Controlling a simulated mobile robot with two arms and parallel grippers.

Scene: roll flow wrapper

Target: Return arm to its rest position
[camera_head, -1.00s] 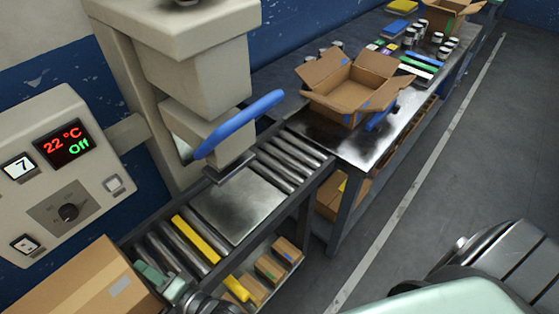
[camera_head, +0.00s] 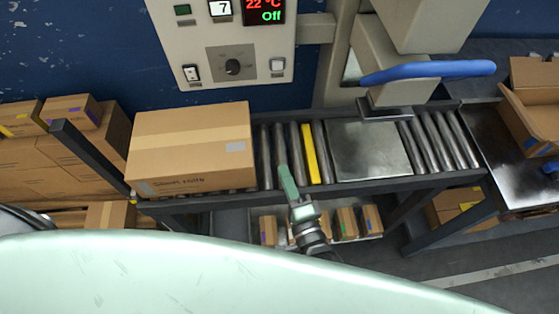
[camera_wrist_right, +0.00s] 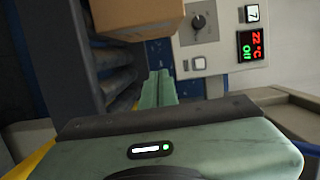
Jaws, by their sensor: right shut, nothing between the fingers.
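My right gripper (camera_head: 284,174) is shut and empty. In the head view its green fingers point up across the front of the roller conveyor (camera_head: 265,160), to the right of a closed cardboard carton (camera_head: 190,140) and left of the yellow roller (camera_head: 309,155). Its shut fingers also show in the right wrist view (camera_wrist_right: 158,90), with the carton (camera_wrist_right: 135,18) above them and apart from them in the picture. My left gripper is not in view.
The control panel (camera_head: 235,42) behind the conveyor reads 22 °C and Off. The sealing press with a blue handle (camera_head: 425,71) stands over the flat plate (camera_head: 368,150). Cartons are stacked at left (camera_head: 60,155). Small boxes (camera_head: 345,222) sit on the lower shelf. An open box (camera_head: 530,105) is at right.

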